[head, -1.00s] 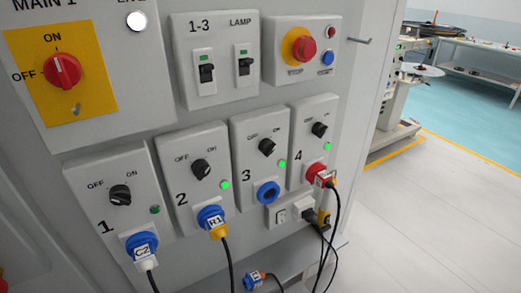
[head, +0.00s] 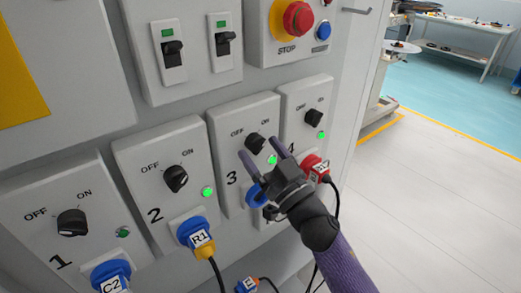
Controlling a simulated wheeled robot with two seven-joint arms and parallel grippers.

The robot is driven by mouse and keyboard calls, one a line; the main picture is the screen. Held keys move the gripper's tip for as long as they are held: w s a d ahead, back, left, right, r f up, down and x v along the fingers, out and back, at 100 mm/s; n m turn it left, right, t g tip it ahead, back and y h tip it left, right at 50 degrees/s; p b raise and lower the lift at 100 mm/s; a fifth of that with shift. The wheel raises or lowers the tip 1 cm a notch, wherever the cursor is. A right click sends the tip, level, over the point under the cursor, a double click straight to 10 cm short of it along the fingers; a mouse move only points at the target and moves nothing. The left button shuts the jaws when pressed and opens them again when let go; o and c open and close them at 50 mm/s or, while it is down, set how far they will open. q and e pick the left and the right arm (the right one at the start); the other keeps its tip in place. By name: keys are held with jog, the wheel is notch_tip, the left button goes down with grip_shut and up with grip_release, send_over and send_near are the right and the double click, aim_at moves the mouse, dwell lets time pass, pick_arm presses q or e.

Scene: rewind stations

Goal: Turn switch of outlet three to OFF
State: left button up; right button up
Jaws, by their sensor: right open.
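Outlet three (head: 228,112) is a grey box on the panel with a black rotary switch (head: 255,142) near its top, marked OFF to the left and ON to the right. The switch's pointer leans toward ON, and a green light (head: 272,159) beside it is lit. My right gripper (head: 259,158) is in front of outlet three, its fingers open and on either side of the switch in the picture. I cannot tell whether they touch it. The gripper partly hides the blue socket (head: 254,195) below. My left gripper is not in view.
Outlet two (head: 133,150) with plug R1 (head: 201,240) stands to the left, outlet four (head: 293,95) with a red plug (head: 314,166) to the right. Breaker switches (head: 172,53) and a red stop button (head: 298,18) are above. A loose blue plug (head: 246,285) lies below.

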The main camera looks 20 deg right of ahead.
jog(key=shift+w+a+r, duration=0.1)
jog(key=shift+w, duration=0.15)
grip_shut()
